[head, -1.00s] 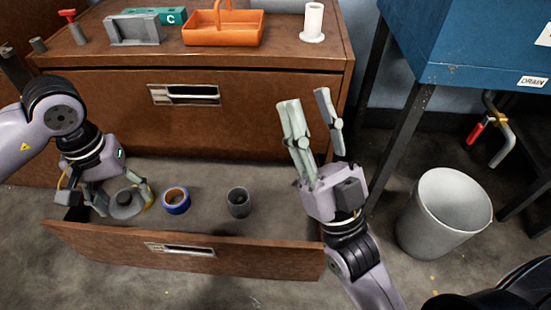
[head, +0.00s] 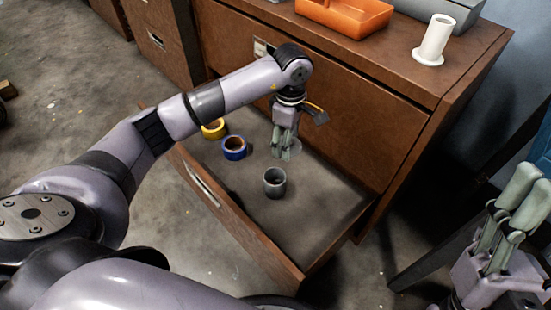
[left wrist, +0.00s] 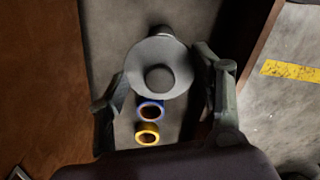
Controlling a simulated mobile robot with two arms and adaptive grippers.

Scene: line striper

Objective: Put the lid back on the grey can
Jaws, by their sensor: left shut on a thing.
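The grey can (head: 274,183) stands upright with its top open in the pulled-out drawer. My left gripper (head: 286,152) is over the drawer, just behind the can. It is shut on the lid (left wrist: 145,83), a grey disc with a round knob, with fingers on either side of its rim. In the head view the lid is mostly hidden by the fingers. In the left wrist view the can (left wrist: 167,31) shows partly behind the lid.
A blue tape roll (head: 234,148) and a yellow tape roll (head: 213,129) lie left of the can. The drawer's front board (head: 230,220) and cabinet face bound the space. An orange tray (head: 345,17) and white spool (head: 434,42) stand on top. The drawer's right part is bare.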

